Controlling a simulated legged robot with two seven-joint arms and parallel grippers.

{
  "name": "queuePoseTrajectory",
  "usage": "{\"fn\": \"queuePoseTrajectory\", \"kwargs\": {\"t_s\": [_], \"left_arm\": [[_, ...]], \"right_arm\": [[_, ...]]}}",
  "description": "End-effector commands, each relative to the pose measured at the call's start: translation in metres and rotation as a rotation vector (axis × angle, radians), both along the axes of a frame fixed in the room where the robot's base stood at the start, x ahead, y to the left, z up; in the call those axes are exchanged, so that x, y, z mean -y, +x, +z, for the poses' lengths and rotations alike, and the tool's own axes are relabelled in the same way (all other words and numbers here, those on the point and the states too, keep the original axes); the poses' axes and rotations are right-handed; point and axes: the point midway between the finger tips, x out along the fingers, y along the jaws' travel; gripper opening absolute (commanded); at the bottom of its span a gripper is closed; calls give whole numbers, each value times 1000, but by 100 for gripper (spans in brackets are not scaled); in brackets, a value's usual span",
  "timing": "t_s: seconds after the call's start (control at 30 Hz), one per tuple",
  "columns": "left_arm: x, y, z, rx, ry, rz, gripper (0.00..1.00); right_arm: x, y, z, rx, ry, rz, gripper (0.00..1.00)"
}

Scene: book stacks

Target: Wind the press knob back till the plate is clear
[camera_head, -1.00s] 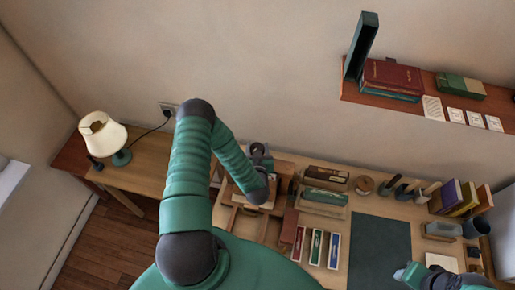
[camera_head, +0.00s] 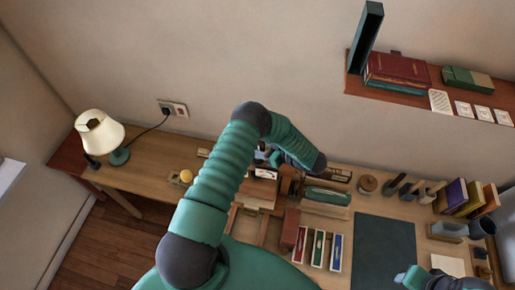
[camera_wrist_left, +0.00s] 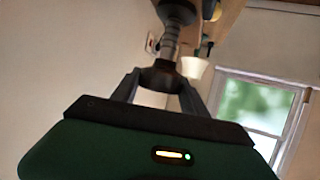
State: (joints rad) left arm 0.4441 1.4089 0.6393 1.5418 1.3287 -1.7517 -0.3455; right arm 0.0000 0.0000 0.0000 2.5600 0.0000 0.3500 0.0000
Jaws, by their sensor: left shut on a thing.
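The wooden book press (camera_head: 252,196) stands on the desk in the head view, partly covered by my left arm. In the left wrist view, my left gripper (camera_wrist_left: 160,84) is shut on the dark press knob (camera_wrist_left: 162,74). A grey threaded screw (camera_wrist_left: 172,42) runs on from the knob. In the head view, my left gripper (camera_head: 268,154) is mostly hidden behind the forearm, above the back of the press. The plate's height cannot be told. A piece of my right arm shows at bottom right; its gripper is out of view.
A wall shelf (camera_head: 415,100) holds books.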

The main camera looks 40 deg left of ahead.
Motion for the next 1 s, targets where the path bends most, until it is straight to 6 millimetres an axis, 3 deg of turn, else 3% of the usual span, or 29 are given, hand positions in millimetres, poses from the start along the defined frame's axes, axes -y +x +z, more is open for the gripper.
{"fn": "queuePoseTrajectory", "kwargs": {"t_s": [0.03,0.5,1.0], "left_arm": [[3,0,-13,-2,-15,38,11],[3,0,-15,-1,-17,476,12],[2,-2,-8,-3,-13,765,11]], "right_arm": [[0,0,-13,0,0,0,36],[0,0,-77,0,0,0,36],[0,0,-98,0,0,0,36]]}}
